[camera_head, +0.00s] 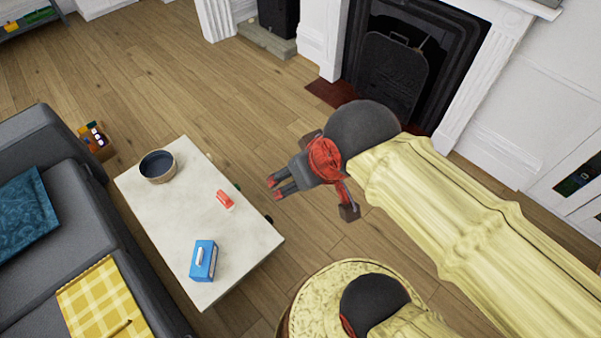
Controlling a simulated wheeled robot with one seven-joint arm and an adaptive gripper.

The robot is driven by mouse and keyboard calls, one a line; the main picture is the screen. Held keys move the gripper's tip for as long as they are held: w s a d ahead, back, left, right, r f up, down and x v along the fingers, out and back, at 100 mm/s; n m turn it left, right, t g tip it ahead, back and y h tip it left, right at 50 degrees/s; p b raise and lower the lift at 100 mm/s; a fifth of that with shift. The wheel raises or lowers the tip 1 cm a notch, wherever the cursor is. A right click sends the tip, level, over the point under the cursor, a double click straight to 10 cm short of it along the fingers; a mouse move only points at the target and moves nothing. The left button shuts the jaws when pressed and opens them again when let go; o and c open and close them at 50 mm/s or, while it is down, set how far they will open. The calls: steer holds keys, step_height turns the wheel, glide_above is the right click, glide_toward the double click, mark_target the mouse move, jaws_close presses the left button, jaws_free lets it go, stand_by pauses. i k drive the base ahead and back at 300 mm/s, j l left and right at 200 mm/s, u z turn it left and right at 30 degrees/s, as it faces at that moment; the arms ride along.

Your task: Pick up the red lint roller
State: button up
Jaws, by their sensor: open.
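A small red object (225,199), which looks like the red lint roller, lies on the pale coffee table (165,218) near its right edge. It is small in the picture, so its details are hard to tell. My gripper (275,189) is open and empty, with its red-tipped fingers pointing left. In the picture it is to the right of the red object, apart from it, near the table's right edge. How high it is above the table is hard to tell.
A dark bowl (158,167) and a blue tissue box (203,260) stand on the same table. Small dark items show at the table's right edge, partly hidden. A grey sofa (85,215) is close on the left. A fireplace (405,65) is behind. Wooden floor (190,75) is clear beyond the table.

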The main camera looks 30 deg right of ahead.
mark_target(225, 202)
steer(key=u, duration=2.7)
steer(key=z, duration=2.35)
steer(key=i+l+u, duration=0.1)
steer(key=i, duration=0.6)
